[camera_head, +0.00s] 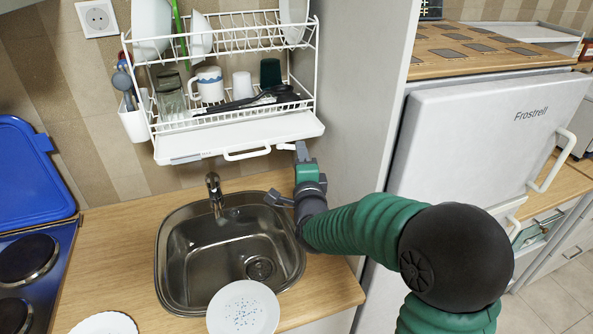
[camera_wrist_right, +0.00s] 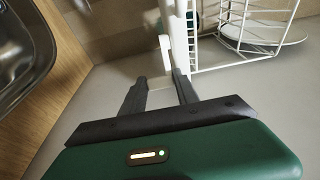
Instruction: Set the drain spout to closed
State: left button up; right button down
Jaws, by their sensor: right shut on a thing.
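The white drain spout (camera_head: 287,146) sits at the right end of the dish rack's drip tray (camera_head: 195,150). In the right wrist view the white spout (camera_wrist_right: 165,52) runs down between my fingers. My right gripper (camera_head: 301,152) reaches up to it from below and is shut on it. The wrist view shows both dark fingers (camera_wrist_right: 158,78), one on each side of the white part. The fingers hide part of the spout in the head view. My left gripper is not in view.
The white wire rack (camera_head: 222,32) holds plates, mugs and utensils. A steel sink (camera_head: 188,262) with a tap (camera_head: 214,190) lies below. A tall grey panel (camera_head: 362,80) stands close to the right of my gripper. A plate (camera_head: 243,308) lies at the sink's front edge.

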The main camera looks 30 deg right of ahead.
jog(key=n+y, duration=0.1)
jog(key=d+n+t+y+p, duration=0.1)
jog(key=y, duration=0.1)
jog(key=w+d+n+y, duration=0.1)
jog(key=y, duration=0.1)
jog(key=shift+w+r+n+t, duration=0.1)
jog(key=shift+r+n+t, duration=0.05)
jog(key=shift+n+t, duration=0.2)
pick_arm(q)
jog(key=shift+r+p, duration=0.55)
pick_arm(e)
jog(key=shift+n+y, duration=0.25)
jog(key=shift+y, duration=0.45)
jog(key=shift+f, duration=0.2)
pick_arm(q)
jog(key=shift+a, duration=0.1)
pick_arm(e)
jog(key=c, duration=1.1)
grip_release()
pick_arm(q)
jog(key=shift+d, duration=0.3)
pick_arm(e)
jog(key=shift+o, duration=1)
jog(key=shift+d+f, duration=0.1)
jog(key=shift+d, duration=0.15)
